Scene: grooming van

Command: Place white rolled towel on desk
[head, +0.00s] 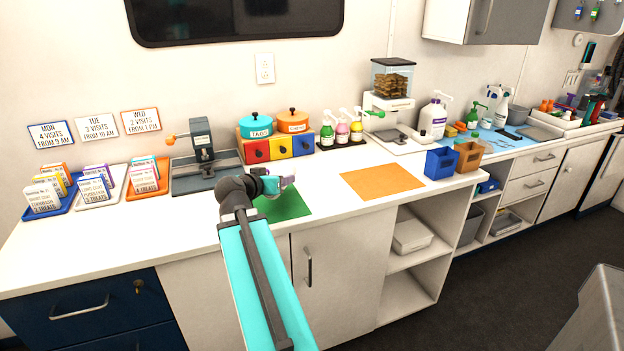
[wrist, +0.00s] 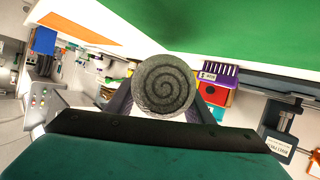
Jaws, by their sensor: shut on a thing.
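The rolled towel (wrist: 166,87) fills the middle of the wrist view, its spiral end facing the camera and looking grey in the shade. My gripper (wrist: 165,105) is shut on it, with a dark finger on each side. In the head view my gripper (head: 272,184) is over the green mat (head: 282,207) on the white desk (head: 330,205), and a small pale part of the towel (head: 288,181) shows at its tip. The green mat (wrist: 240,30) looms large and close in the wrist view. I cannot tell whether the towel touches it.
An orange mat (head: 382,182) lies to the right, with blue (head: 440,163) and brown (head: 468,156) bins beyond it. Behind my gripper stand a coloured drawer unit (head: 277,147) and a grey press-like device (head: 203,150). Card trays (head: 98,187) are at left. The desk's front left is clear.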

